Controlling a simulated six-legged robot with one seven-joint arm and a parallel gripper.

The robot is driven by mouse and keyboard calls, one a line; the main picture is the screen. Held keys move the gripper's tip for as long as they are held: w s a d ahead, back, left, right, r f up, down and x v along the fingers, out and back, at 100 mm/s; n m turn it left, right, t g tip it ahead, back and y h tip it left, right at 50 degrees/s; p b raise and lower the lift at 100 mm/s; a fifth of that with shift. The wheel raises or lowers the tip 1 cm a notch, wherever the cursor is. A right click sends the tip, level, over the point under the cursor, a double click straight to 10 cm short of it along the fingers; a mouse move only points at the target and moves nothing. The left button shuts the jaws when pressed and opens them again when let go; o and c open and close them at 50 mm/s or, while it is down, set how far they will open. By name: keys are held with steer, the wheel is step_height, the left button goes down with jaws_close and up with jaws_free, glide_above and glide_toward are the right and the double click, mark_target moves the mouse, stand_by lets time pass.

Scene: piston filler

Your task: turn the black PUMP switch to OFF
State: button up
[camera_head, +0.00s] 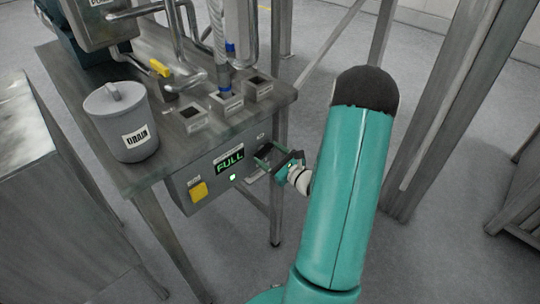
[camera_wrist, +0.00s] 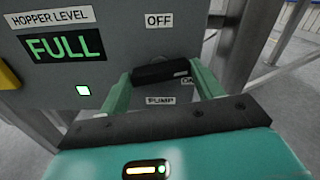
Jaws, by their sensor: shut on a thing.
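The black PUMP switch (camera_wrist: 158,72) is on the grey panel in the wrist view. It lies roughly level, with a pale mark at its right end toward the ON label (camera_wrist: 188,81). The OFF label (camera_wrist: 159,20) is above it and the PUMP label (camera_wrist: 160,100) is below. My gripper (camera_wrist: 162,80) is shut on the switch, with a green finger at each end of it. In the head view my gripper (camera_head: 275,160) is at the right part of the control box, and the switch is mostly hidden by the fingers.
The control box carries a FULL display (camera_head: 230,161), a lit green square (camera_head: 232,177) and a yellow button (camera_head: 198,191). A grey DRAIN pot (camera_head: 121,122) stands on the table (camera_head: 180,150) above. A metal post (camera_wrist: 235,45) is just right of my gripper.

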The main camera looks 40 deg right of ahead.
steer(key=n, duration=1.1)
steer(key=shift+n, duration=2.2)
steer(key=o, duration=1)
steer(key=s, duration=1.4)
steer(key=shift+d, duration=0.15)
